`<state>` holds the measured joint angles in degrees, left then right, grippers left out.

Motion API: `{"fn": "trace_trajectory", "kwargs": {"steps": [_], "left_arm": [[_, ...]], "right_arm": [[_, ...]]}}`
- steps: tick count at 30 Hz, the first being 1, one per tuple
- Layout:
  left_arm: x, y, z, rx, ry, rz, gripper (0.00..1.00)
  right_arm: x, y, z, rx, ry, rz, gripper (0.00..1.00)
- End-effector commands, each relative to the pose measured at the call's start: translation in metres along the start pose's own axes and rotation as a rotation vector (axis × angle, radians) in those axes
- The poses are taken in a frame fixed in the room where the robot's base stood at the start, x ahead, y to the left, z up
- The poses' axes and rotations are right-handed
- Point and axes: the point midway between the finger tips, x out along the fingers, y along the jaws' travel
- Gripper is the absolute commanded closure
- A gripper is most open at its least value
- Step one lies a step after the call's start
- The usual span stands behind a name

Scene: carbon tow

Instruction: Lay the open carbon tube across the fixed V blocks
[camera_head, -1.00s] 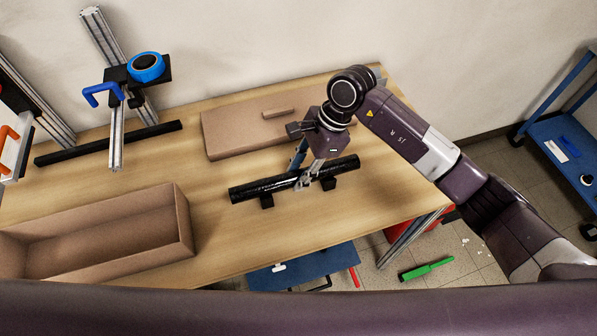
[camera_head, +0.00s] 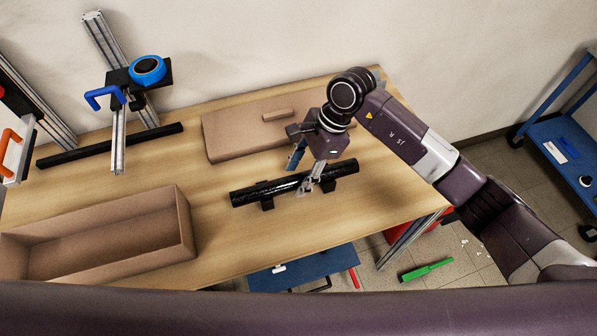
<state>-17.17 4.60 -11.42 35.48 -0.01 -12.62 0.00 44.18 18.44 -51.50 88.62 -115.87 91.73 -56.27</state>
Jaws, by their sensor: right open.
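The black carbon tube (camera_head: 258,192) lies lengthwise across two small black V blocks, the left one (camera_head: 267,204) and the right one (camera_head: 328,186), on the wooden bench. It appears to rest on both blocks, though the contact itself is hard to see. My right gripper (camera_head: 304,179) comes down from behind over the tube's middle. It is open, with one finger in front of the tube and one behind it. The fingers still straddle the tube and hide a little of it. My left gripper is out of view.
An open cardboard box (camera_head: 187,232) stands at the front left of the bench. A closed flat carton (camera_head: 225,132) lies behind the tube. A black bar (camera_head: 75,155) and an upright frame with a blue roll (camera_head: 147,69) stand at the back left. Bare bench lies right of the tube.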

Motion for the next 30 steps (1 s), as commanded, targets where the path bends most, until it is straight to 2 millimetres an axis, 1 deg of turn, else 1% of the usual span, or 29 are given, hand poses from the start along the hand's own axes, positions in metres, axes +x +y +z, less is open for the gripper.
{"fn": "trace_trajectory", "kwargs": {"steps": [3, 9, 12, 15, 18, 21, 30], "left_arm": [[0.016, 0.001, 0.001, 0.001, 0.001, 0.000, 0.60], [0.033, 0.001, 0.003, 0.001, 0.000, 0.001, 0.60], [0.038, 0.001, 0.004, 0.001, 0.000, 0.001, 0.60], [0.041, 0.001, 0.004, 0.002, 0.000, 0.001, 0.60], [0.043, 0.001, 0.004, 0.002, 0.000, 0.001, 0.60], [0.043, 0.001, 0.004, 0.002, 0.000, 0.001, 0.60], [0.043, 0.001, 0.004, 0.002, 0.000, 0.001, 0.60]], "right_arm": [[-0.029, -0.002, -0.003, -0.003, 0.004, -0.009, 0.54], [-0.076, -0.002, -0.002, -0.002, 0.003, -0.007, 0.54], [-0.094, -0.002, -0.001, -0.001, 0.002, -0.006, 0.54], [-0.108, -0.001, -0.001, 0.000, 0.001, -0.004, 0.54], [-0.116, -0.001, 0.000, 0.001, 0.001, -0.003, 0.54], [-0.120, 0.000, 0.000, 0.001, 0.001, -0.001, 0.54], [-0.121, 0.000, 0.000, 0.001, 0.000, -0.001, 0.54]]}}
